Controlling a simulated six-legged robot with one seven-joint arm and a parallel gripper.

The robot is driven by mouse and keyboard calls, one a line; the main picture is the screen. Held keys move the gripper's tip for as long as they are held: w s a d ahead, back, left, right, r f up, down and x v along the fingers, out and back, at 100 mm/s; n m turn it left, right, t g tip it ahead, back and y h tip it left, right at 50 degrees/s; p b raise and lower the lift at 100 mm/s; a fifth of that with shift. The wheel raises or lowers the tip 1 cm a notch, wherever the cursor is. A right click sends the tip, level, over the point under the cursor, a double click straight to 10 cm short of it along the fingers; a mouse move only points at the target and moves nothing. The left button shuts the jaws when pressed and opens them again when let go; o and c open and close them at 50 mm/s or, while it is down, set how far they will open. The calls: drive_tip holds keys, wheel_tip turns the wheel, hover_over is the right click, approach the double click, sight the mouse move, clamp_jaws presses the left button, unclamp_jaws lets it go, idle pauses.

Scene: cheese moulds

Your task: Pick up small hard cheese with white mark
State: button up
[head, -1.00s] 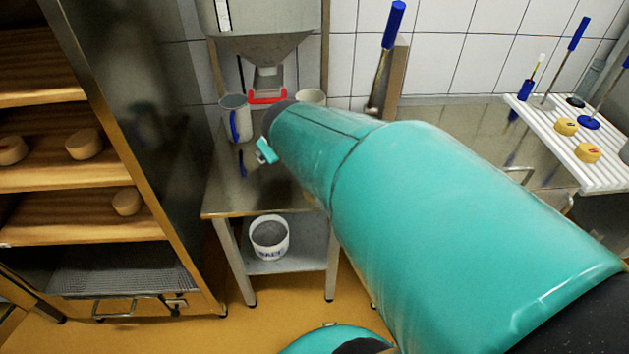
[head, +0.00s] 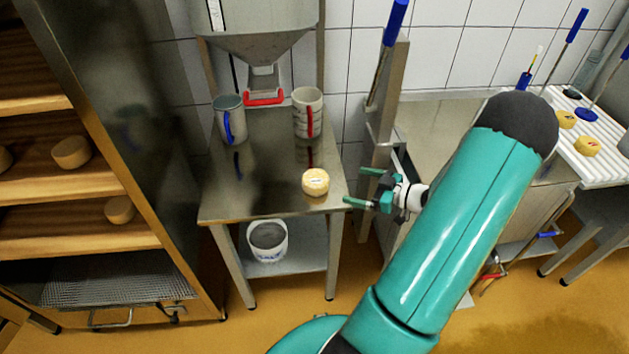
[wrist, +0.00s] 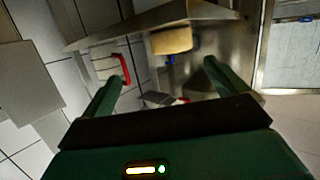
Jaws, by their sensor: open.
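A small pale-yellow cheese (head: 316,183) with a whitish mark on its top sits near the front right corner of the steel table (head: 265,190). In the wrist view the cheese (wrist: 172,41) shows ahead, beyond the fingertips and roughly between them. My gripper (head: 356,187) is open and empty, just right of the cheese and the table edge, its fingers pointing left toward it. The fingers are apart from the cheese. In the wrist view my gripper (wrist: 163,70) has nothing between its two green fingers.
A mug with a blue handle (head: 230,118) and one with a red handle (head: 307,112) stand behind the cheese, near a steel funnel (head: 260,45). A wooden shelf (head: 60,235) with cheeses stands left. Cheeses (head: 587,146) also sit on a white rack at right.

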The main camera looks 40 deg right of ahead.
sight(321, 182)
drive_tip(key=shift+t+y, duration=0.3)
drive_tip(key=shift+y, duration=0.2)
drive_tip(key=x, duration=0.8)
drive_tip(key=a+f+x, duration=0.1)
drive_tip(key=x, duration=0.3)
drive_tip(key=shift+s+a, duration=0.15)
drive_tip(key=shift+s, duration=0.1)
drive_tip(key=c, duration=1)
